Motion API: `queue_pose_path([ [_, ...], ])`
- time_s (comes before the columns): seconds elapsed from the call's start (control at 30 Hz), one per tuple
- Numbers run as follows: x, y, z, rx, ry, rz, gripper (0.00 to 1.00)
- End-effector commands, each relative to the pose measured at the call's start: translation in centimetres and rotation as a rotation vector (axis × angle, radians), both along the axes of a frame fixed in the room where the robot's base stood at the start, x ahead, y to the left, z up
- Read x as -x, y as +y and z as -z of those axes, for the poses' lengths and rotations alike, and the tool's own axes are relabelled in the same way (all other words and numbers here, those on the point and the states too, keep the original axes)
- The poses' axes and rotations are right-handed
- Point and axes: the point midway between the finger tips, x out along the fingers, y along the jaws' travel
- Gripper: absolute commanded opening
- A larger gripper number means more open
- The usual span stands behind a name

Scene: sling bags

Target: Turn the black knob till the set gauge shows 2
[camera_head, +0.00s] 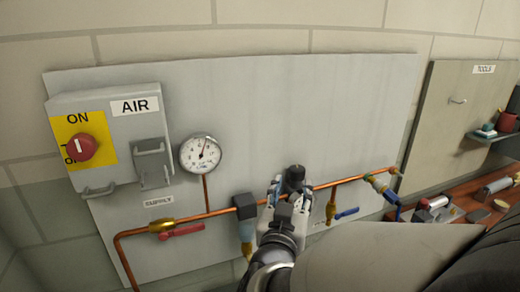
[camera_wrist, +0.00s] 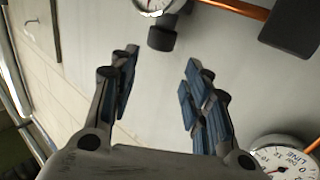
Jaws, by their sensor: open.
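The black knob (camera_head: 294,178) sits on the pipe run and shows close to my gripper (camera_head: 290,190) in the head view. In the wrist view the knob (camera_wrist: 162,38) is a dark cylinder beyond the fingertips, near the top edge. My gripper (camera_wrist: 158,62) is open, with blue-padded fingers spread to either side and nothing between them. A small white gauge (camera_wrist: 153,5), likely the set gauge, is beside the knob and cut off by the top edge; its reading is not legible. My gripper hides that area in the head view.
A line gauge (camera_head: 200,154) stands left on the grey panel; it also shows in the wrist view (camera_wrist: 285,157). A dark block (camera_head: 245,206) is on the copper pipe (camera_head: 207,215) left of my gripper. A red-handled valve (camera_head: 180,231) and blue lever (camera_head: 346,213) flank it.

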Motion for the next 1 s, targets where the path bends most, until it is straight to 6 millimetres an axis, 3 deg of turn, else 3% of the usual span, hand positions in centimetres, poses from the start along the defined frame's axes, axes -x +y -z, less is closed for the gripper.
queue_pose_path([
  [0.2,-4.6,-1.6,0.6,0.000,0.003,0.004,0.44],
  [0.43,-7.9,-2.6,0.5,0.000,0.003,0.002,0.44],
  [0.87,-8.9,-2.9,0.3,0.000,0.003,0.000,0.44],
  [1.0,-8.9,-2.8,0.3,0.001,0.003,0.000,0.36],
])
